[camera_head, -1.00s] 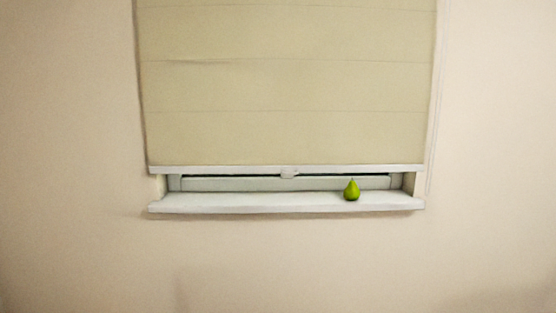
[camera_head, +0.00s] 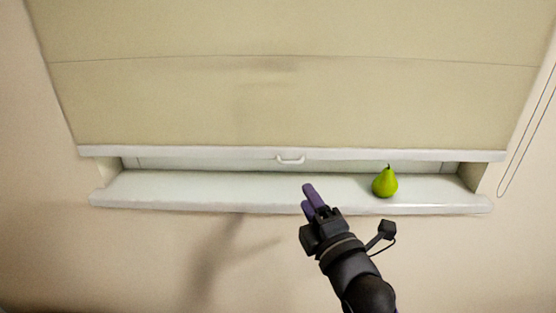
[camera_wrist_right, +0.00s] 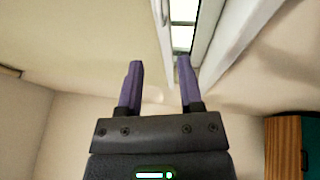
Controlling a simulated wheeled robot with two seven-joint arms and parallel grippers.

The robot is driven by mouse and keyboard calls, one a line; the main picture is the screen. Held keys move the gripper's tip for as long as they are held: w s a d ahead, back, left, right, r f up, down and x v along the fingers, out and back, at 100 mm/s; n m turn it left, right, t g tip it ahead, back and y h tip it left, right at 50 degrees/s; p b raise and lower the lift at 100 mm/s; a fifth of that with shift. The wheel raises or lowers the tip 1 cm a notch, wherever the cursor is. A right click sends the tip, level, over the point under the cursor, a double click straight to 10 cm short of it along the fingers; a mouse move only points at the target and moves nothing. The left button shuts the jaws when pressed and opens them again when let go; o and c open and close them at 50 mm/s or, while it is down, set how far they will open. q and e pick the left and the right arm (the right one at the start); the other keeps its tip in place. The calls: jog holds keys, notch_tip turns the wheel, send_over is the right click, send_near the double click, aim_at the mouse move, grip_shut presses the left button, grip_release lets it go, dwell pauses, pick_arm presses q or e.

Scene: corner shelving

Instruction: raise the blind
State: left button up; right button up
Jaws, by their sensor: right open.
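A beige blind (camera_head: 290,100) hangs over the window in the head view, its white bottom bar (camera_head: 200,152) a little above the sill. A small white handle (camera_head: 291,160) hangs at the middle of the bar. My right gripper (camera_head: 310,197) is in front of the sill, below and slightly right of the handle, and apart from it. Its purple fingers also show in the right wrist view (camera_wrist_right: 160,88), spread with nothing between them. My left gripper is not in view.
A green pear (camera_head: 385,182) stands on the white sill (camera_head: 240,190), right of my gripper. A cord loop (camera_head: 525,150) hangs at the far right. The right wrist view shows a wooden and teal cabinet (camera_wrist_right: 284,146) at lower right.

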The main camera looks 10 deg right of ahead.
aim_at(288, 168)
jog(key=b+x, duration=0.1)
jog(key=x, duration=0.8)
jog(key=shift+a+r+b, duration=0.1)
jog(key=shift+b, duration=0.3)
jog(key=shift+c, duration=0.5)
jog(key=c, duration=0.5)
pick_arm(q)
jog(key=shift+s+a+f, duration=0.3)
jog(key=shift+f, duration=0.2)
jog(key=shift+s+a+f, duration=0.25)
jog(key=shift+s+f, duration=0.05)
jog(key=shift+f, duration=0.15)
pick_arm(e)
grip_shut()
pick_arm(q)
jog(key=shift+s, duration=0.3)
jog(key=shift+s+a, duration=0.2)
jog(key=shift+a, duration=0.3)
